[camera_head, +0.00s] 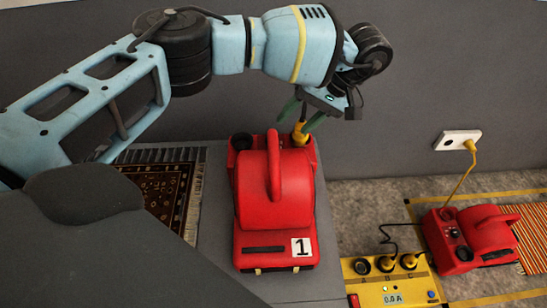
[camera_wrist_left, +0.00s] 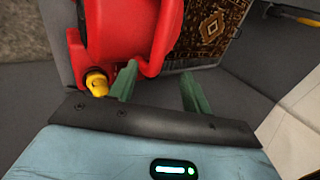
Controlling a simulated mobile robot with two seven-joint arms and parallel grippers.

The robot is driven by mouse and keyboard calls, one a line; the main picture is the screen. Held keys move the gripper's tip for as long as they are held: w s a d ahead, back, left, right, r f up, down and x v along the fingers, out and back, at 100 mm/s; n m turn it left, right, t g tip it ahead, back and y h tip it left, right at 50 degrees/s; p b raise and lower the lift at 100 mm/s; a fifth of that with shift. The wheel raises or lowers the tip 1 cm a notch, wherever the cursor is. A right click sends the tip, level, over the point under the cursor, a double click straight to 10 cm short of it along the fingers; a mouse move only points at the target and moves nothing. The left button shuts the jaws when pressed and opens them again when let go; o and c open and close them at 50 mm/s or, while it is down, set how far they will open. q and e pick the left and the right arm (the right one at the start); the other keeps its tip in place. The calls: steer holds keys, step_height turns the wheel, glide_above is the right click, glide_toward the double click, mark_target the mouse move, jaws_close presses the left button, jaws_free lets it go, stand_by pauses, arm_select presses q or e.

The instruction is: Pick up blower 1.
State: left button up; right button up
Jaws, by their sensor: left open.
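Blower 1 (camera_head: 275,205) is a red machine with a raised red handle (camera_head: 274,165) and a white "1" label. It stands upright on a grey ledge (camera_head: 215,210). My left gripper (camera_head: 304,114) is open, with green fingers, just behind and to the right of the handle's far end, near a yellow plug (camera_head: 300,135) on the blower. In the left wrist view, the open left gripper (camera_wrist_left: 161,84) has one finger close to the red handle (camera_wrist_left: 168,35) and the yellow plug (camera_wrist_left: 97,83). Contact cannot be told. My right gripper is not in view.
A second red blower (camera_head: 470,238) stands on the floor at the right, beside a yellow power box (camera_head: 375,290). A yellow cord runs to a wall socket (camera_head: 457,140). A patterned rug (camera_head: 165,187) lies left of the ledge. The grey wall is close behind.

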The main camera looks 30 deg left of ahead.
mark_target(275, 139)
arm_select(q)
steer(key=shift+w+b+x, duration=0.15)
steer(key=shift+b+x, duration=0.2)
steer(key=shift+x, duration=1.6)
steer(key=shift+w+b+x, duration=0.15)
steer(key=shift+b+x, duration=0.15)
steer(key=shift+x, duration=1.65)
steer(key=shift+a, duration=0.1)
jaws_close()
steer(key=shift+w+r, duration=0.2)
